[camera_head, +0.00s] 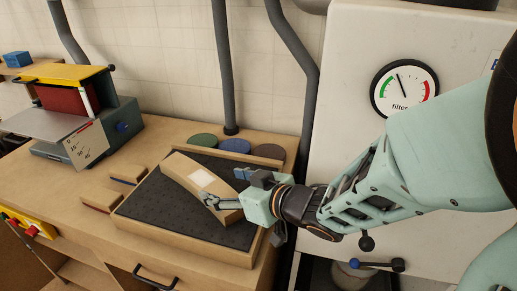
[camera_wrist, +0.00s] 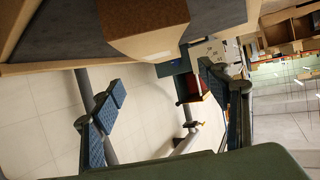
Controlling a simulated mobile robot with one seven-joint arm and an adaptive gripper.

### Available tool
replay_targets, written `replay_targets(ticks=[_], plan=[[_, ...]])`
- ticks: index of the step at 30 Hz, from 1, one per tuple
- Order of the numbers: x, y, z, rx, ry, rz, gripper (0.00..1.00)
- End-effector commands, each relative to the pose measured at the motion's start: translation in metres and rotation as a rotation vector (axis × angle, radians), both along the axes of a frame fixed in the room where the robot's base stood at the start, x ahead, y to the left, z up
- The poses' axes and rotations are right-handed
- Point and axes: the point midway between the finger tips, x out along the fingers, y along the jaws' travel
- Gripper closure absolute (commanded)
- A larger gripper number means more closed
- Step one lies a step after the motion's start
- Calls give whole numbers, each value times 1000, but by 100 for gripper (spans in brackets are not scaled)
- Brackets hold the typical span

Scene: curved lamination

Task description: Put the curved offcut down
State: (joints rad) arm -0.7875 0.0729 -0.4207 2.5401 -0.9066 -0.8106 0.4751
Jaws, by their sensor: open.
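The curved offcut (camera_head: 181,170) is a pale wooden piece with a white patch on its upper face. It appears to lie slantwise on the dark perforated top (camera_head: 160,213) of a wood-framed bench. My gripper (camera_head: 226,189) is open at its right-hand, near end, with one finger on either side as far as I can tell. In the wrist view a wooden block with a brown end face (camera_wrist: 145,14), likely the offcut, shows at the top, above the open fingers (camera_wrist: 178,92). Contact between fingers and wood is not clear.
Two small sanding blocks (camera_head: 101,203) lie left of the frame. Round discs (camera_head: 234,145) lie behind it. A sander with a yellow top (camera_head: 62,73) stands at the back left. A white filter cabinet with a gauge (camera_head: 404,89) is on the right.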

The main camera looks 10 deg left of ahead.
Motion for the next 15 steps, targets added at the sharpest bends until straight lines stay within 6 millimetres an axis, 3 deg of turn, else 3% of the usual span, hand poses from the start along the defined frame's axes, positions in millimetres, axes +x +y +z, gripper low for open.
replay_targets(ticks=[15], plan=[[-10, -18, 7, -1, -7, -4, 31]])
